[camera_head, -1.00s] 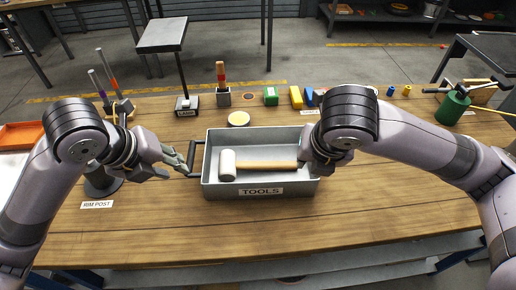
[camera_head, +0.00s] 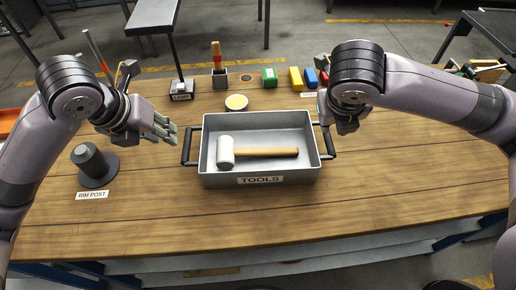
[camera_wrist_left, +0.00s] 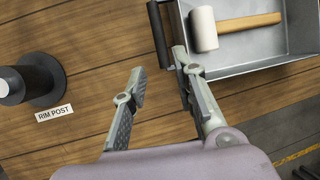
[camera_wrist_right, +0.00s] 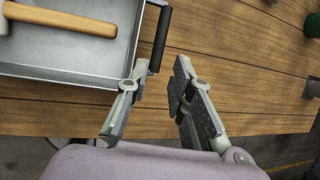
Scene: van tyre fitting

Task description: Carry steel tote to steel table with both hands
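The grey steel tote (camera_head: 260,180), labelled TOOLS, sits on the wooden workbench with a black handle at each end. A white-headed mallet (camera_head: 268,152) with a wooden handle lies inside it. In the head view the right wrist hides part of the gripper. I cannot identify the steel table for certain.
A dark rim post (camera_head: 92,165) stands on the bench to the left. The bench in front of the tote is clear.

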